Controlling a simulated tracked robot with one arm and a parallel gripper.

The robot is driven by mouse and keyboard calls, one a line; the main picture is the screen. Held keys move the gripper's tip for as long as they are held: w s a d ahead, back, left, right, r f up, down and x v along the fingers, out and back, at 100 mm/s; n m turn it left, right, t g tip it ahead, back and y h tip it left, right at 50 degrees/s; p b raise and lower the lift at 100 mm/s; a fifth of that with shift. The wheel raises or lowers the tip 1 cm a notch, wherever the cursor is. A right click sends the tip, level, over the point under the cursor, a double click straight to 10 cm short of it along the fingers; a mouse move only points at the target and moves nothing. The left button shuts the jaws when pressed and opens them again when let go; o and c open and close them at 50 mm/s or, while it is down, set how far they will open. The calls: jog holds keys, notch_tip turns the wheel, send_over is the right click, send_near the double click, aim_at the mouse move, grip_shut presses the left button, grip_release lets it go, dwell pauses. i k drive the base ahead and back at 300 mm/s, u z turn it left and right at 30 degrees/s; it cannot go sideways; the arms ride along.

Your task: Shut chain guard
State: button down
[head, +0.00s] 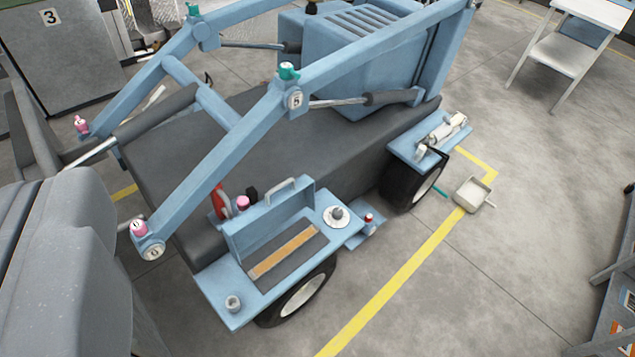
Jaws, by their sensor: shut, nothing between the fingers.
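The chain guard (268,221) is a light blue panel with a grey bar handle (282,190) on its top edge. It stands raised, roughly upright, at the far side of a dark recess on a blue side deck (222,299) above the front wheel. The recess is uncovered, and an orange-brown strip (284,250), perhaps the chain, lies along it. My gripper cannot be made out in this view, and nothing is seen touching the guard.
The loader's blue lift arm (225,165) slants above and behind the guard. A pan (474,194) lies on the floor. Open floor lies to the right.

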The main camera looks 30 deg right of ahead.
aim_at(284, 200)
jog(key=z, duration=0.1)
jog(key=i, duration=1)
jog(key=u, duration=0.05)
